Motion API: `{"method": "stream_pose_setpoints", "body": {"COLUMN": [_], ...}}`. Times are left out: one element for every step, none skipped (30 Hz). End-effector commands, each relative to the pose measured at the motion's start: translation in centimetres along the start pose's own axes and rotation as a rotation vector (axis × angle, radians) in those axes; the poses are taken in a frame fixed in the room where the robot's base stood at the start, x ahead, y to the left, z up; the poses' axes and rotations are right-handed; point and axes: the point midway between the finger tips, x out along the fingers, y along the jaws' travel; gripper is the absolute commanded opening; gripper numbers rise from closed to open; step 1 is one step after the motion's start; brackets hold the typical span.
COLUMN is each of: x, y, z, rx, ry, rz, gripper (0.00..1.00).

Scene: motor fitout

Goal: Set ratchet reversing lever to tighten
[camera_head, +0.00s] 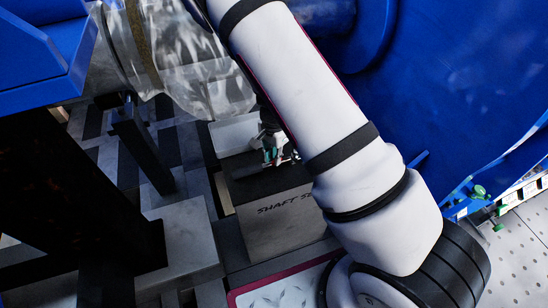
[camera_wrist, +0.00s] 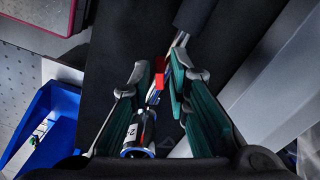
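The ratchet shows in the wrist view with a black handle (camera_wrist: 196,14), a shiny metal neck (camera_wrist: 179,41) and a small red part (camera_wrist: 160,72) near its head, which looks like the reversing lever. My gripper (camera_wrist: 162,66) has green finger pads, one on each side of the red part. A gap shows between the fingertips, and I cannot tell whether either touches the red part. A dark cylinder (camera_wrist: 138,134) with a white label lies between the fingers lower in the picture. In the head view my gripper (camera_head: 272,152) is small and partly hidden by my arm.
A dark box (camera_head: 283,232) marked "SHAFT S..." stands below my gripper. A blue bin (camera_wrist: 48,122) shows at left in the wrist view. A large blue housing (camera_head: 460,80) is at right. A dark post (camera_head: 145,150) stands left of the box.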

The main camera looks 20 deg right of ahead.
Motion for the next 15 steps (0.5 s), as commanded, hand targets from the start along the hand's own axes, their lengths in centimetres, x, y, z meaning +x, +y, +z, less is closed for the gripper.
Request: {"method": "stream_pose_setpoints", "body": {"x": [0.43, 0.61, 0.81, 0.93, 1.02, 1.1, 1.13, 1.14, 1.14, 1.13, 1.13, 1.12, 1.12, 1.11, 1.11], "y": [0.02, 0.0, -0.02, -0.02, -0.02, -0.01, -0.02, -0.02, -0.02, -0.02, -0.02, -0.02, -0.02, -0.02, -0.02], "z": [-0.02, -0.02, 0.0, 0.01, 0.02, 0.02, 0.02, 0.02, 0.02, 0.02, 0.02, 0.02, 0.02, 0.02, 0.02], "rx": [0.0, 0.0, 0.0, 0.0, 0.0, 0.0, 0.0, 0.0, 0.0, 0.0, 0.0, 0.0, 0.0, 0.0, 0.0], "ry": [0.0, 0.0, 0.0, 0.0, 0.0, 0.0, 0.0, 0.0, 0.0, 0.0, 0.0, 0.0, 0.0, 0.0, 0.0], "rz": [0.001, 0.0, 0.0, 0.0, 0.0, 0.0, 0.0, -0.001, -0.001, -0.001, -0.001, -0.001, -0.001, -0.001, -0.001], "gripper": [0.17, 0.17, 0.17, 0.17, 0.17, 0.17, 0.17, 0.17, 0.17, 0.17, 0.17, 0.17, 0.17, 0.12, 0.03]}}
